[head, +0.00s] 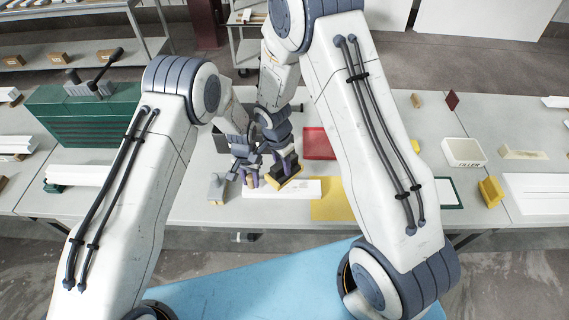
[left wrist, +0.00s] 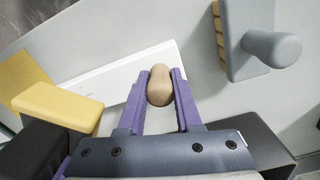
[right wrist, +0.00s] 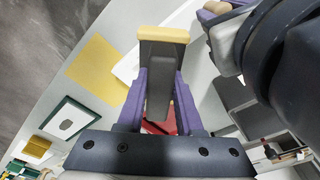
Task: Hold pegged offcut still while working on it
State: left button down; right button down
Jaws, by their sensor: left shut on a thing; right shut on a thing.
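The white offcut (head: 305,188) lies flat on the grey bench and also shows in the left wrist view (left wrist: 110,78). A rounded tan peg (left wrist: 160,86) stands on it. My left gripper (head: 248,180) is shut on this peg, one purple finger each side. My right gripper (head: 286,166) is shut on the dark handle (right wrist: 158,92) of a block with a yellow base (right wrist: 163,34). The yellow base is beside the left gripper, at the offcut in the head view. I cannot tell whether it touches the offcut.
A yellow sheet (head: 332,204) lies right of the offcut, a red tray (head: 319,143) behind. A grey knobbed block (head: 216,188) stands close on the left. A green case (head: 85,115) is farther left; a filler box (head: 463,152) is on the right.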

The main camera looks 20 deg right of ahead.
aim_at(295, 177)
jog(key=shift+f, duration=3.5)
jog(key=shift+s+d+r, duration=0.1)
jog(key=shift+d+r, duration=0.2)
jog(key=shift+d, duration=0.2)
jog(key=shift+s+d+f, duration=0.1)
jog(key=shift+s+d, duration=0.15)
jog(key=shift+d, duration=0.6)
jog(key=shift+s+d, duration=0.25)
jog(key=shift+d, duration=0.6)
jog(key=shift+s+d+f, duration=0.1)
jog(key=shift+s+d, duration=0.15)
jog(key=shift+d, duration=0.6)
jog(key=shift+s+d+r, duration=0.2)
jog(key=shift+d, duration=0.55)
jog(key=a, duration=0.2)
jog(key=shift+w+a, duration=0.3)
jog(key=shift+w, duration=0.1)
jog(key=shift+w+a+f, duration=0.15)
jog(key=shift+a, duration=0.5)
jog(key=shift+w+a, duration=0.3)
jog(key=shift+a, duration=0.65)
jog(key=shift+w+a, duration=0.3)
jog(key=shift+a, duration=0.65)
jog(key=shift+s+r, duration=0.1)
jog(key=shift+r, duration=4)
jog(key=shift+f, duration=0.1)
